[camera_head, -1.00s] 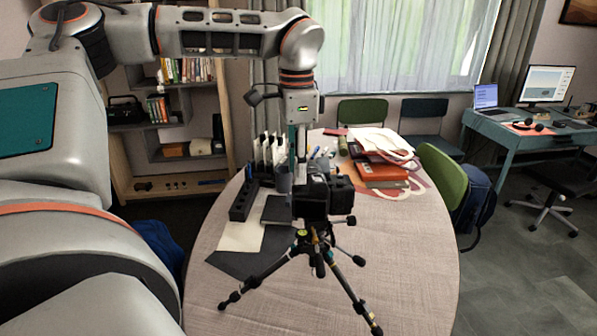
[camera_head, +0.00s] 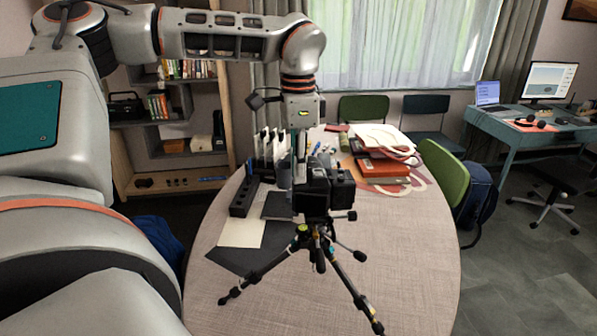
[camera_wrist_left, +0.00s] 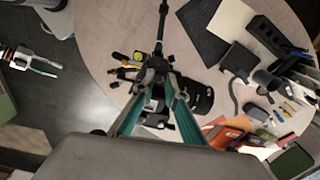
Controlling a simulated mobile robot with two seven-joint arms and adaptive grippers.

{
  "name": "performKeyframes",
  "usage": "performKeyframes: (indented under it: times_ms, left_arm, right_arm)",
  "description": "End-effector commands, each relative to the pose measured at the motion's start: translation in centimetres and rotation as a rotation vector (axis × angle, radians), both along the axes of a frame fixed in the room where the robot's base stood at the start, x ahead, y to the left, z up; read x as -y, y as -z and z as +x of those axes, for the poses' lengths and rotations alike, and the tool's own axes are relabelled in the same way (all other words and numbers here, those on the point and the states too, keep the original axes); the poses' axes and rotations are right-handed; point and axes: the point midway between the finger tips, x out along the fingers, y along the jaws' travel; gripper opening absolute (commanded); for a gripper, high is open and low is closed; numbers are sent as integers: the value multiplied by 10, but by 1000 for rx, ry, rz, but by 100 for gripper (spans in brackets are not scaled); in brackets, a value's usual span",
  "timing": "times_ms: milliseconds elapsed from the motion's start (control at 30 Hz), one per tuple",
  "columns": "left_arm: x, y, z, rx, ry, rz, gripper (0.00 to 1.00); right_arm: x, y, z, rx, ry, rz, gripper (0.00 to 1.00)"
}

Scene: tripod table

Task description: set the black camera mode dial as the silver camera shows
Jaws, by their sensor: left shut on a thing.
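The black camera (camera_head: 341,190) stands on a tripod (camera_head: 318,243) on the round table. My left gripper (camera_head: 299,182) comes straight down onto the left part of its top. In the left wrist view its teal fingers (camera_wrist_left: 156,84) close together over the black camera (camera_wrist_left: 199,96). They hide the mode dial, so its setting cannot be read. My right gripper (camera_wrist_left: 44,67) shows at the left edge of the left wrist view, away from the table, its fingers apart and empty. I cannot make out a silver camera in either view.
On the round table (camera_head: 400,250) are a black organiser (camera_head: 243,198), a dark mat (camera_head: 240,262), paper (camera_head: 241,233) and a stack of folders (camera_head: 382,168). The tripod's legs spread towards the front. The table's right front is clear.

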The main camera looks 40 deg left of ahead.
Motion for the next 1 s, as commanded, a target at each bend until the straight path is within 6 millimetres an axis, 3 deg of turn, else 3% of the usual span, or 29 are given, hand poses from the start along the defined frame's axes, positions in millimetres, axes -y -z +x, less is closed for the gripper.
performKeyframes:
  times_ms: [33, 433, 700, 1000]
  left_arm:
    - [0, 3, 2, 7, 12, 4, 0]
    - [-1, 7, 3, 0, 181, 2, 0]
    - [-1, 3, 2, 1, 398, -3, 0]
    - [0, 0, 1, 4, 452, -4, 0]
  right_arm:
    - [0, 14, -1, -4, 0, 0, 40]
    - [1, 81, -18, -50, -1, -6, 40]
    - [6, 82, -10, -29, -3, -26, 40]
    - [9, 76, 0, -9, 0, -33, 40]
